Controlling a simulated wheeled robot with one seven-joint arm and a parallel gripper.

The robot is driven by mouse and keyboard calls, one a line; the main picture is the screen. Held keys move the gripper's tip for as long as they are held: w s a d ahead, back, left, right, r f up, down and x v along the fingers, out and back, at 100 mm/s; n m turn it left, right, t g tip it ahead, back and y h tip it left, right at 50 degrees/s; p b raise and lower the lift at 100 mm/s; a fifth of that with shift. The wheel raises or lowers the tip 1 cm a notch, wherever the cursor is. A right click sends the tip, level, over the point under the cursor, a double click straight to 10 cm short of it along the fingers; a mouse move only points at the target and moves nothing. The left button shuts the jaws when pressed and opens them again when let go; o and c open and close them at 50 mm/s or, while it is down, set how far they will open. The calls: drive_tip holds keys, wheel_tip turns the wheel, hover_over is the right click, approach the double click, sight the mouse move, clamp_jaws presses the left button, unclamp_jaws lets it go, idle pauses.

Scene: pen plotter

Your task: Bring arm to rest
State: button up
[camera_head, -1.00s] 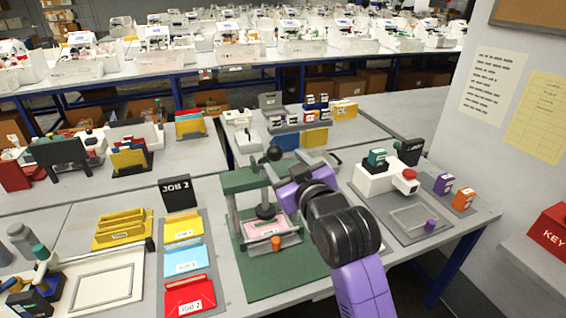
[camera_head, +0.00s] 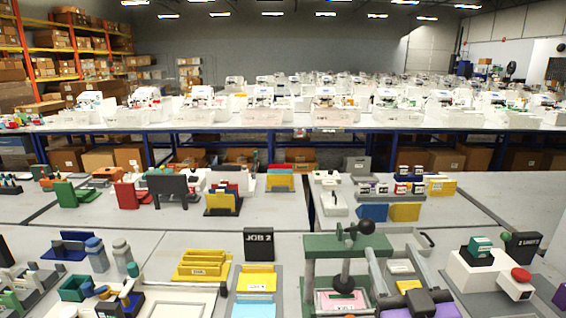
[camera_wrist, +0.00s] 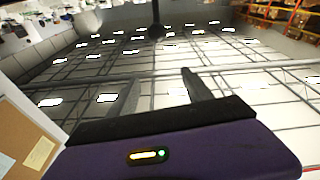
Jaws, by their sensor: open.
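My gripper (camera_wrist: 163,95) shows in the wrist view with its two dark fingers apart and nothing between them. The wrist view looks past the fingers at the ceiling and its lights. In the head view, purple and dark parts of my arm (camera_head: 435,304) show at the bottom edge, right of the green press. The fingertips are hard to make out there.
A green press (camera_head: 345,246) with a black ball knob holds a pink card (camera_head: 342,300). A JOB 2 sign (camera_head: 258,243) and yellow trays (camera_head: 203,264) stand left of it. A white device with a red button (camera_head: 520,274) stands right. Tables with white bins fill the back.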

drive_tip(key=s+f+g, duration=0.1)
drive_tip(key=s+f, duration=0.5)
drive_tip(key=s, duration=0.7)
drive_tip(key=s+f+m+g, duration=0.1)
drive_tip(key=s+f, duration=0.5)
drive_tip(key=s, duration=0.8)
drive_tip(key=s+f+g, duration=0.3)
drive_tip(key=s+f, duration=0.3)
drive_tip(key=s, duration=0.7)
drive_tip(key=shift+s+f+m+b, duration=0.3)
drive_tip(key=shift+s+f+b, duration=0.1)
